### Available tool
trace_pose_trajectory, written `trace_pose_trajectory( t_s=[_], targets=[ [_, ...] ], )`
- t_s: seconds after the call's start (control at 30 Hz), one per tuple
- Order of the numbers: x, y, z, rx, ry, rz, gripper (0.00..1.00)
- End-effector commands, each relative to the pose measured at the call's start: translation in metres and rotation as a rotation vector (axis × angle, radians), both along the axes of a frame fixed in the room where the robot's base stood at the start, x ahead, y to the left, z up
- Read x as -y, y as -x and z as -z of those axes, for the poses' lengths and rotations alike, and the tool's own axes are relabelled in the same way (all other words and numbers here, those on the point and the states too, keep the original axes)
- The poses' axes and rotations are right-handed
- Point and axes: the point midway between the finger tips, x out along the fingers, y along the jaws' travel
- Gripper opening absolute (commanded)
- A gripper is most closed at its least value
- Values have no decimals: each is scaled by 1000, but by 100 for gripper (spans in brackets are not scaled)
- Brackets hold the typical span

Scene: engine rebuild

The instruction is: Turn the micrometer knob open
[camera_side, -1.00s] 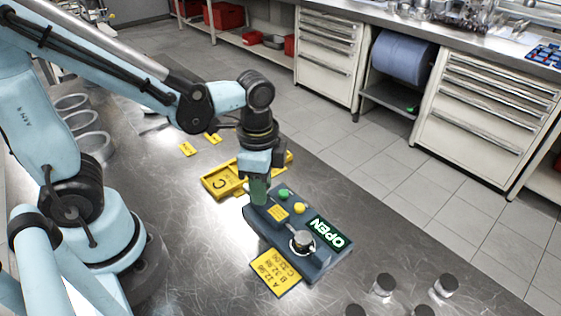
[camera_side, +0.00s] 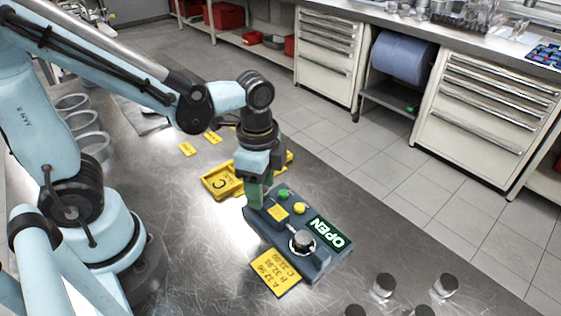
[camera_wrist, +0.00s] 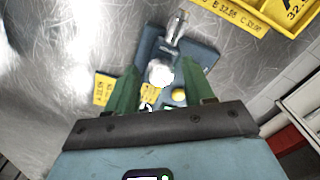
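The micrometer is a dark blue box (camera_side: 322,262) on the metal bench, with a green "OPEN" sign (camera_side: 328,233). Its round silver knob (camera_side: 302,241) stands near the sign end, beside a short metal rod. My gripper (camera_side: 255,197) points down at the box's opposite end, apart from the knob in the side view. In the wrist view, my two green fingers (camera_wrist: 160,67) are spread, with a bright round knob (camera_wrist: 160,74) seen between them. Contact with the box cannot be told. The gripper's body hides the lower part of the box there.
A yellow label plate (camera_side: 275,272) lies along the box's front side. A yellow tray (camera_side: 218,183) marked C stands behind my gripper. Dark-topped cylinders (camera_side: 383,285) stand at the front right. Green (camera_side: 283,194) and yellow (camera_side: 299,208) buttons sit on the box.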

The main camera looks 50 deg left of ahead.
Motion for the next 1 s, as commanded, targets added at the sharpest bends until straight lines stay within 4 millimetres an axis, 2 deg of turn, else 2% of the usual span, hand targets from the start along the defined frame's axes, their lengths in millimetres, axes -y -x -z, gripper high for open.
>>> trace_pose_trajectory(
  t_s=[0.3, 0.47, 1.0],
  targets=[
    [0, 0, -1, 1, 0, -1, 56],
    [0, -1, -8, 1, 0, -1, 56],
    [0, 0, -77, 1, 1, -1, 56]
  ],
)
